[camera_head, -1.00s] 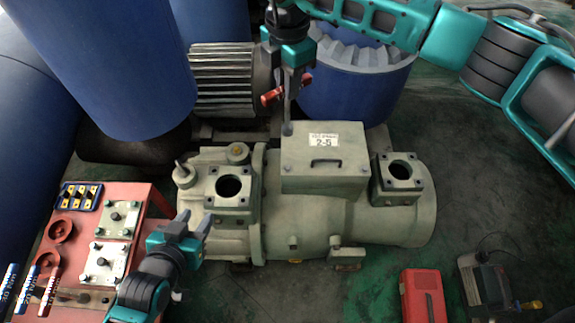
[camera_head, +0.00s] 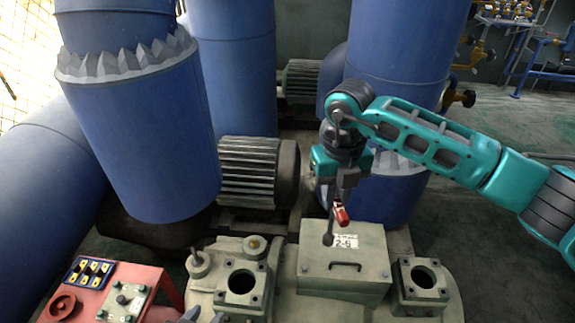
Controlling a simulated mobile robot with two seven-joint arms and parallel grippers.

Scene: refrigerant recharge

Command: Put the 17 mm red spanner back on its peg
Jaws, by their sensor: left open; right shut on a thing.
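My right gripper (camera_head: 339,192) is shut on the red spanner (camera_head: 341,214), just above the grey-green box on the compressor. Only a short red part of the spanner shows at the jaws; I cannot read its size. A thin grey bar with a dark rounded end (camera_head: 327,239) hangs just below the jaws in front of the box; I cannot tell whether it belongs to the spanner. My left gripper (camera_head: 203,317) is at the bottom edge, with only its grey fingertips in view, open, left of the compressor's left flange. I cannot make out a spanner peg.
The compressor (camera_head: 283,303) fills the bottom middle. Large blue tanks (camera_head: 150,140) and a finned motor (camera_head: 248,172) stand behind. A blue rack (camera_head: 520,40) is at far right, with open floor before it.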

